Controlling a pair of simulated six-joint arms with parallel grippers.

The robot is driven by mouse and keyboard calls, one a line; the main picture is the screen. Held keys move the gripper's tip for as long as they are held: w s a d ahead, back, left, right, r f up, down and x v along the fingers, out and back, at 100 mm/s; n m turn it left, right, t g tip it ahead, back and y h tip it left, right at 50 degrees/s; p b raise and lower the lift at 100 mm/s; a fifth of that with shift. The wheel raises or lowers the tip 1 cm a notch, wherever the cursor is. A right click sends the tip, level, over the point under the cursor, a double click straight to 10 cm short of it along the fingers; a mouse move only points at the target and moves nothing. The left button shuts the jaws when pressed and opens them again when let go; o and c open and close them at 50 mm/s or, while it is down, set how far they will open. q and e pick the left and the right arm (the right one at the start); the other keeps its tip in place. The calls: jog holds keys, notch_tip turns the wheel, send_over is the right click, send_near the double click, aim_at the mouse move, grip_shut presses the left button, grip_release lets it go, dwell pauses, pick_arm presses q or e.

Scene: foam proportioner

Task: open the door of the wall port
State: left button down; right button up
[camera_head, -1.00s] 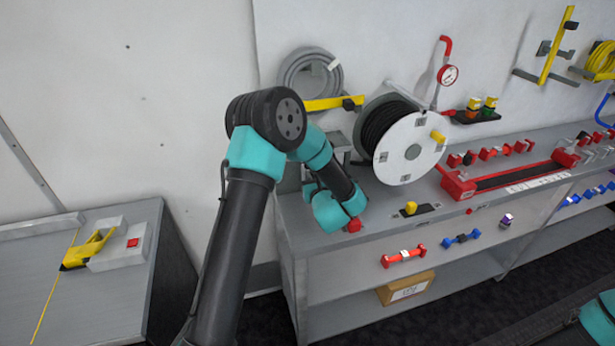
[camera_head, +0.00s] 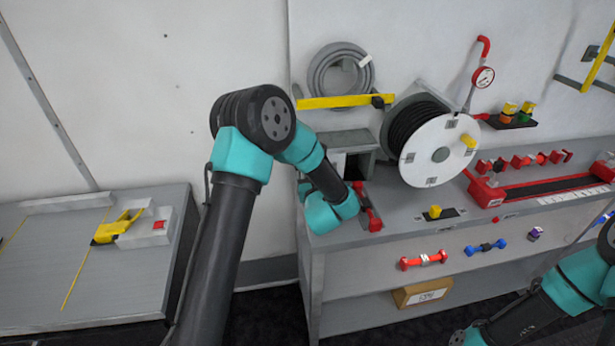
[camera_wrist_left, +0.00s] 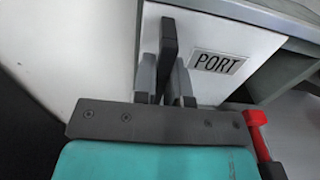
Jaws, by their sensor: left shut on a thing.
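The wall port (camera_head: 343,138) is a grey box against the wall at the bench's left end, with a dark opening partly visible beside my left forearm. Its white door, labelled PORT (camera_wrist_left: 218,62), fills the upper middle of the left wrist view. The door's upright dark handle (camera_wrist_left: 169,45) stands out from the panel. My left gripper (camera_wrist_left: 167,85) is shut on this handle. In the head view my wrist hides the fingers and most of the door. My right arm shows at the lower right, but its gripper is out of frame.
A red-ended bar (camera_head: 367,207) lies close to the right of my left wrist. A hose reel (camera_head: 430,160) stands right of the port. A coiled grey hose (camera_head: 341,75) and yellow bar (camera_head: 340,101) are on the wall above. The wall left of the port is bare.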

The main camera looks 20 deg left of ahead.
pick_arm(q)
jog(key=c, duration=1.2)
grip_release()
jog(key=shift+o, duration=0.2)
jog(key=shift+s, duration=0.1)
jog(key=v, duration=1.7)
jog(key=shift+s+d, duration=0.1)
